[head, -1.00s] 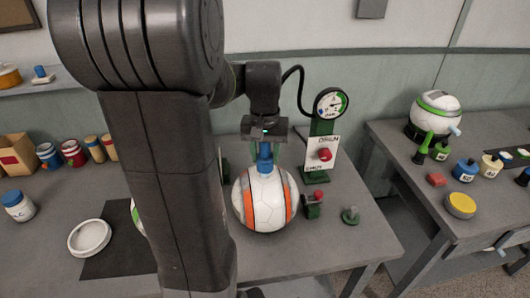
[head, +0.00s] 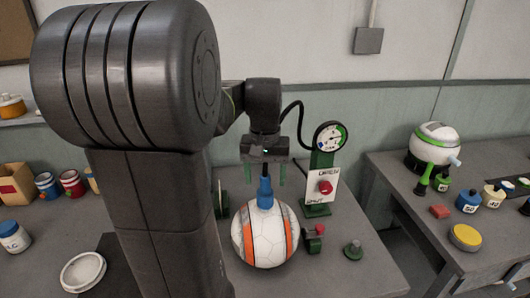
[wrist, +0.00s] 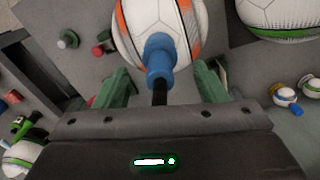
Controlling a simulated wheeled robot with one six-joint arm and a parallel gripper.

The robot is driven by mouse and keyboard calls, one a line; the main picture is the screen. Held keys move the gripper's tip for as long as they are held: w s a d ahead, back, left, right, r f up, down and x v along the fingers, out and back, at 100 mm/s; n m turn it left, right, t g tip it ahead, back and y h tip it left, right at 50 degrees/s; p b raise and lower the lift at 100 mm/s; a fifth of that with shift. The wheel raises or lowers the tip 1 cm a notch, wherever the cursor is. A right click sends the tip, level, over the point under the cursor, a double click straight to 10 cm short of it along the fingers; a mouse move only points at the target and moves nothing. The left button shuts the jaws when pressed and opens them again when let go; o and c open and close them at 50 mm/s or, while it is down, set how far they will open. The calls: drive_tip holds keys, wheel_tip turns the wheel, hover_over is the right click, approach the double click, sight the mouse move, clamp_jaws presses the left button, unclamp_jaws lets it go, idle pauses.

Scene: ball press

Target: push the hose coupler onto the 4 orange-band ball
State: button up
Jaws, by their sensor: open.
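The orange-band ball (head: 267,250), white with orange and grey stripes, sits on the grey bench; it also shows in the wrist view (wrist: 143,18). The blue hose coupler (head: 265,192) stands upright on top of the ball, and its lower end meets the ball's top. In the wrist view the coupler (wrist: 158,58) has a black hose behind it. My gripper (head: 265,180) is open above the coupler, with its green fingers apart on either side of it and not touching it. The exact seating of the coupler on the ball is too small to tell.
A pressure gauge (head: 329,137) on a green post stands behind, with a valve panel and red knob (head: 326,187). A red-topped green fixture (head: 315,238) and a green peg (head: 353,250) are right of the ball.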

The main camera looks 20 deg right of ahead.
sight(265, 190)
wheel_tip(265, 190, up, 9)
drive_tip(key=shift+s+r, duration=0.1)
drive_tip(key=shift+r, duration=0.1)
idle(0.5)
wheel_tip(265, 190, down, 14)
drive_tip(key=shift+r, duration=0.1)
drive_tip(key=shift+r+p, duration=0.3)
drive_tip(key=shift+f, duration=0.2)
idle(0.3)
wheel_tip(265, 190, up, 13)
drive_tip(key=shift+f+b, duration=0.1)
drive_tip(key=shift+b, duration=0.3)
wheel_tip(265, 190, down, 14)
drive_tip(key=shift+r, duration=0.25)
drive_tip(key=shift+r+p, duration=1.6)
drive_tip(key=shift+r, duration=1.4)
